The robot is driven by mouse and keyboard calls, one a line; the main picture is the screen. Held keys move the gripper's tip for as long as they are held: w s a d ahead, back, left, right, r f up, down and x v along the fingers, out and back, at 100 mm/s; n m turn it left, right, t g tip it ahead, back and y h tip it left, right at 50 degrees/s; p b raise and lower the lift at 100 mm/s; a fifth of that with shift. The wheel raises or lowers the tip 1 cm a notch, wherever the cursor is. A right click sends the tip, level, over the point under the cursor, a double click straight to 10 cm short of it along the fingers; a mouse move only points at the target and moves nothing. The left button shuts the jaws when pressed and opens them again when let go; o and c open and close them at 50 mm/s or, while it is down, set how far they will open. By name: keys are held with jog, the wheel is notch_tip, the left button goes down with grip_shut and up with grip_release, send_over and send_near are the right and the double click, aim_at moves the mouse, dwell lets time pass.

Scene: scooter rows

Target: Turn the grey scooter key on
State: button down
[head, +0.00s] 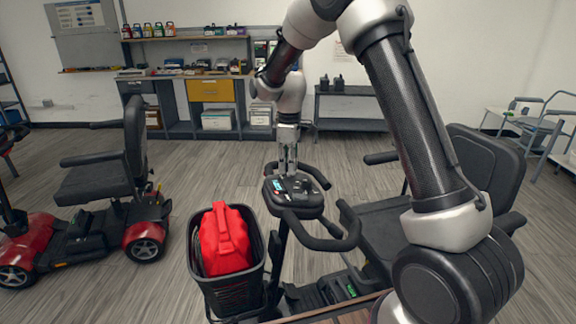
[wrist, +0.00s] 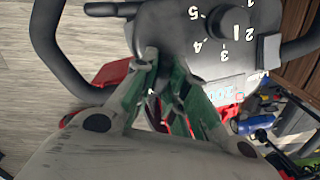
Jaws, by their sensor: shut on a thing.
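The grey-and-black scooter's control console (head: 293,196) stands at the centre of the head view, on its tiller with handlebars. In the wrist view the console (wrist: 190,25) fills the top, with a numbered dial (wrist: 236,22) and a pale blue display (wrist: 222,92). My gripper (head: 287,172) points down at the console's far edge. In the wrist view its green-padded fingers (wrist: 166,85) are close together, shut on what seems to be the key. The key is mostly hidden between the fingertips, so its turn angle cannot be told.
A black basket (head: 227,292) holding a red bag (head: 225,240) hangs beside the tiller. The scooter's black seat (head: 480,165) is behind my arm at right. A red scooter (head: 145,238) stands at left. Shelves and a workbench (head: 210,90) line the back wall; floor between is clear.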

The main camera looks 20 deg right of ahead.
dwell(0.3)
jog(key=c, duration=1.4)
grip_release()
jog(key=shift+c, duration=0.2)
notch_tip(320, 180, up, 12)
jog(key=shift+w+d, duration=0.25)
jog(key=shift+w, duration=0.2)
